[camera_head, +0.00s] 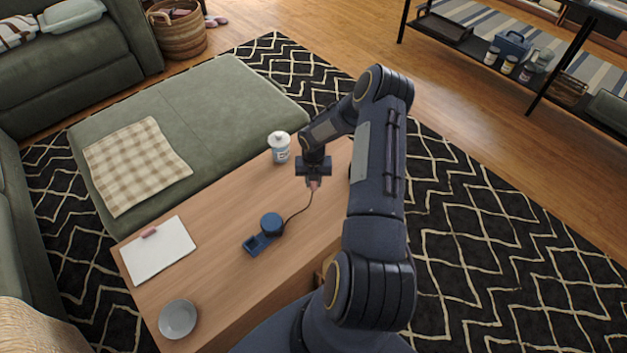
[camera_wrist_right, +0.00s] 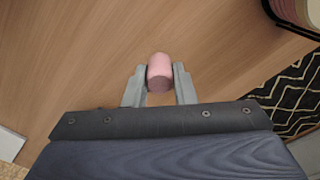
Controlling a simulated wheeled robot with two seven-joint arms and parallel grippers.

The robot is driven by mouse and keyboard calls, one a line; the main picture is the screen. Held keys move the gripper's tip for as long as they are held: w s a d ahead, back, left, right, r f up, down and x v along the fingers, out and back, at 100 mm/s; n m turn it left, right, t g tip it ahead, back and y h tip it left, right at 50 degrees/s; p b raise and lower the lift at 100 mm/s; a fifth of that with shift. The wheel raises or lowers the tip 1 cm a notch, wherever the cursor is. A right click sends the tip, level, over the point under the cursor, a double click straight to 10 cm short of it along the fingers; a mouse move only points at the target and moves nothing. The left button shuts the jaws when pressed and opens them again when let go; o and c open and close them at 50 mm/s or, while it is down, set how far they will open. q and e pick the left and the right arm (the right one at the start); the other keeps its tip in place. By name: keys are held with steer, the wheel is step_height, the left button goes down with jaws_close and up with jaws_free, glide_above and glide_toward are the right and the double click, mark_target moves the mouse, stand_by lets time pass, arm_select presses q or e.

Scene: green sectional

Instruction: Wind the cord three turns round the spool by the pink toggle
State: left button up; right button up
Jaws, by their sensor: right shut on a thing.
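The blue spool (camera_head: 271,222) stands on the wooden table, with a blue base piece (camera_head: 256,244) at its lower left. A dark cord (camera_head: 299,211) runs from the spool up and right to the pink toggle (camera_head: 313,185). My right gripper (camera_head: 313,181) is shut on the toggle, above the table at the upper right of the spool. In the right wrist view the toggle (camera_wrist_right: 159,72) sits between the two grey fingers. The spool and cord do not show in that view. How much cord is round the spool cannot be made out. My left gripper is not in view.
Bare tabletop surrounds the spool. A green ottoman (camera_head: 215,110) adjoins the table's far side.

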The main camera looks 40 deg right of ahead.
mark_target(314, 188)
steer(key=shift+f+b, duration=1.7)
steer(key=shift+f, duration=0.45)
steer(key=o, duration=1)
steer(key=shift+r, duration=0.1)
steer(key=shift+o, duration=0.2)
steer(key=shift+r, duration=0.1)
step_height(314, 188, up, 8)
steer(key=shift+f+p, duration=0.2)
steer(key=shift+p, duration=0.4)
